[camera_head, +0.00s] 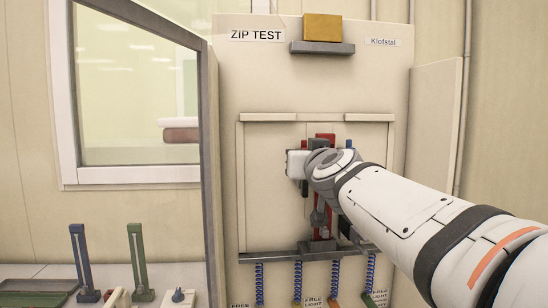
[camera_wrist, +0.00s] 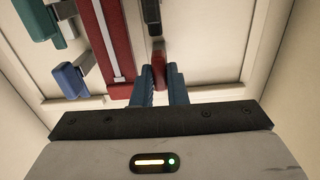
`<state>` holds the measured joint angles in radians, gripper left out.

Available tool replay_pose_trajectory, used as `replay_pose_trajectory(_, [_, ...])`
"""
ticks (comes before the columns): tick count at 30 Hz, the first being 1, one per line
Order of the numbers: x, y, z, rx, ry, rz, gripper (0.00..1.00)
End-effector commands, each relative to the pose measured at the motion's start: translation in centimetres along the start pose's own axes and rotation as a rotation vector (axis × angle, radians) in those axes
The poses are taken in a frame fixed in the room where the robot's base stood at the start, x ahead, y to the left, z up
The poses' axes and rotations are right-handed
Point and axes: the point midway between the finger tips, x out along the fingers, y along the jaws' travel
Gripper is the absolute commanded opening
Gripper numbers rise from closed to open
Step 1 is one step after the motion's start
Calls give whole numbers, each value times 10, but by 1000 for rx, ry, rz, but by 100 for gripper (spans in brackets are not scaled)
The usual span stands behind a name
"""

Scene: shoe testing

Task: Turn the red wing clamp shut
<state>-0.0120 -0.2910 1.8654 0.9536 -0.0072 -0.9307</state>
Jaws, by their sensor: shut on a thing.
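My gripper (camera_wrist: 160,78) shows in the wrist view with two blue fingers on either side of a small red piece, which looks like the red wing clamp (camera_wrist: 160,66). The fingers are shut on it. A dark part (camera_wrist: 153,18) lies just beyond the clamp. A wide red rail (camera_wrist: 113,35) with a pale stripe runs just left of it, apart from the fingers. In the head view my wrist covers the middle of the panel and hides the clamp and fingertips. Part of the red rail (camera_head: 323,215) shows below my wrist.
A blue clamp (camera_wrist: 72,78) and a green one (camera_wrist: 38,30) sit left of the rail. The test cabinet (camera_head: 270,85) has side panels, left (camera_head: 210,160) and right (camera_head: 437,120). Blue springs (camera_head: 259,284) hang below. Blue (camera_head: 82,262) and green (camera_head: 138,262) slotted pieces stand at left.

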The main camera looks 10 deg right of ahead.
Motion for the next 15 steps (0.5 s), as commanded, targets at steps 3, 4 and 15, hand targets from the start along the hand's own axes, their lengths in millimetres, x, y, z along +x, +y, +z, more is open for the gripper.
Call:
replay_pose_trajectory(3, [0,0,0,39,-1,-1,0])
replay_pose_trajectory(4, [0,0,0,54,-1,-1,0])
replay_pose_trajectory(15, [0,1,1,350,-1,0,0])
